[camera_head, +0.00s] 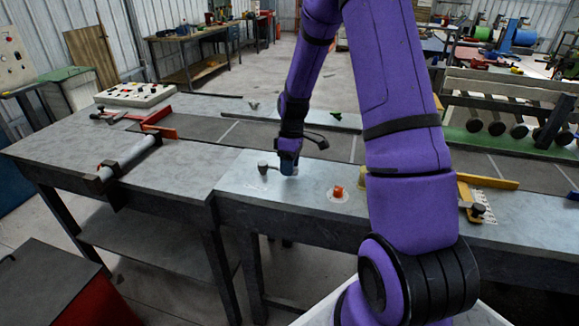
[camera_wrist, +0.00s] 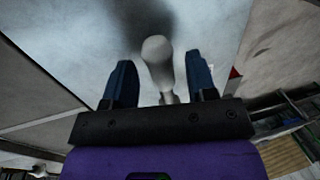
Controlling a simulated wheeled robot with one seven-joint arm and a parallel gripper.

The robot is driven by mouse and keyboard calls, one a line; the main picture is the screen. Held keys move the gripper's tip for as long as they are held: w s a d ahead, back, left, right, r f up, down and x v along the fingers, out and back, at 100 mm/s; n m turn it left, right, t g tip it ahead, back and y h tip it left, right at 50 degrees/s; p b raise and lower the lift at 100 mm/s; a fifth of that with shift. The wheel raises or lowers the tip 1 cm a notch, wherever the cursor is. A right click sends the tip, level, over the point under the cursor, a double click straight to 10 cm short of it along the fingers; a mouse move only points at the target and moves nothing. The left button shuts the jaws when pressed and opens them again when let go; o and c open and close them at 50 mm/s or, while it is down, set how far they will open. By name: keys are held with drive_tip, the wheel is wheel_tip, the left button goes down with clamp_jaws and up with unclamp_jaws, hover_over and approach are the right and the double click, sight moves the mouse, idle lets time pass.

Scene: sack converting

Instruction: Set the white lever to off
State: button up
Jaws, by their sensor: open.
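In the wrist view a pale grey-white lever (camera_wrist: 157,52) with a rounded knob shows between the two blue fingers of my gripper (camera_wrist: 160,72). The fingers stand apart, with a gap on each side of the lever, and do not appear to grip it. In the head view my gripper (camera_head: 288,165) points down, low over the pale metal bench top. A round-headed grey knob (camera_head: 263,166) shows just to its left. I cannot tell for sure whether this is the same lever. The lever's base and its off marking cannot be made out.
An orange-red button (camera_head: 338,190) on a round plate is right of my gripper. Another dark-knobbed lever (camera_head: 477,210) stands further right by a yellow bar (camera_head: 487,181). A roller clamp (camera_head: 125,160) lies on the left bench. A control box (camera_head: 135,94) sits behind it.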

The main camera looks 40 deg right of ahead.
drive_tip(key=shift+f, duration=0.25)
clamp_jaws()
